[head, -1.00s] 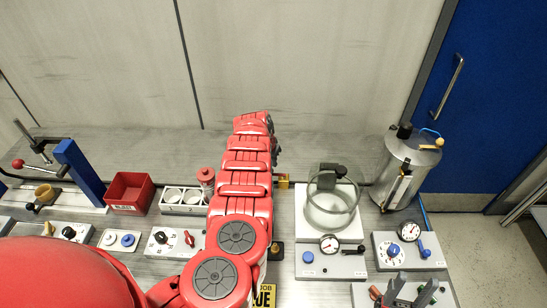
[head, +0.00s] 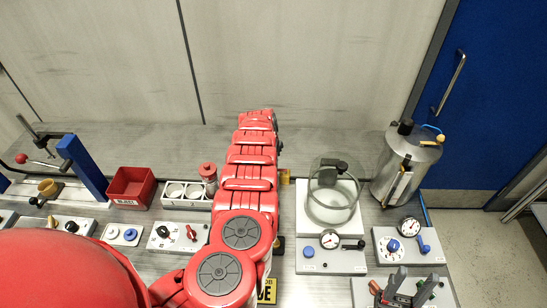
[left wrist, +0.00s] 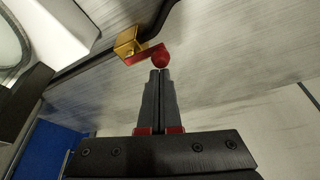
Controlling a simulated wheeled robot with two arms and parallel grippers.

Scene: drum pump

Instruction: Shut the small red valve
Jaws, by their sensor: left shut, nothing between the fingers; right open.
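The small red valve shows in the left wrist view as a brass-yellow body (left wrist: 127,42) with a red lever ending in a round red knob (left wrist: 161,58). My left gripper (left wrist: 160,74) is shut and empty, its fingertips just beside the knob; whether they touch it I cannot tell. In the head view only a bit of the yellow valve body (head: 285,176) shows to the right of my left arm, which hides the lever and the left gripper. My right gripper (head: 403,288) is open and empty at the bottom right.
A glass chamber (head: 332,198) on a white base and a gauge panel (head: 325,262) stand right of my left arm. A metal tank (head: 405,170) stands farther right. A red bin (head: 130,186) and a red-capped container (head: 208,176) stand to the left. A dark pipe (left wrist: 160,18) runs by the valve.

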